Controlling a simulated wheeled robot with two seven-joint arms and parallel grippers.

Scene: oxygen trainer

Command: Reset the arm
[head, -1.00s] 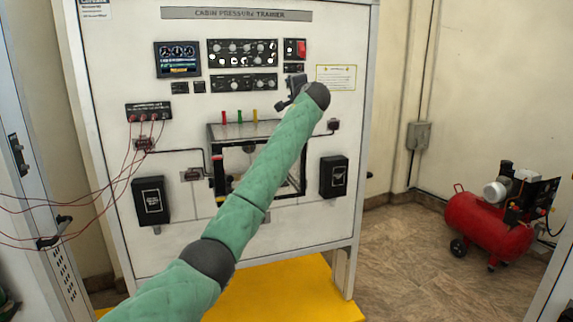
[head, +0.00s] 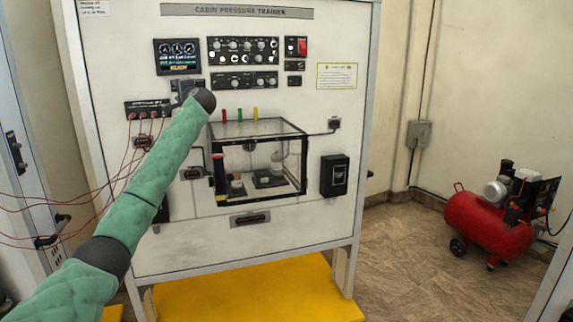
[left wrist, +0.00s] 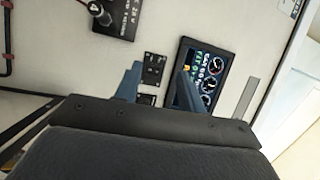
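My left arm, in a green padded sleeve, reaches up from the lower left in the head view. Its gripper (head: 184,90) is in front of the cabin pressure trainer panel (head: 290,240), just below the display screen (head: 178,56). In the left wrist view the two blue-grey fingers (left wrist: 161,70) are apart with nothing between them. Small black switch plates (left wrist: 154,68) show behind the gap, and the screen (left wrist: 210,78) is partly behind the right finger. I cannot tell whether the fingers touch the panel. My right gripper is not in view.
A clear chamber (head: 258,128) juts from the panel right of my arm. Red cables (head: 98,190) hang at the left from a jack strip (head: 147,109). A yellow platform (head: 250,291) lies below. A red compressor (head: 490,222) stands on open floor at right.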

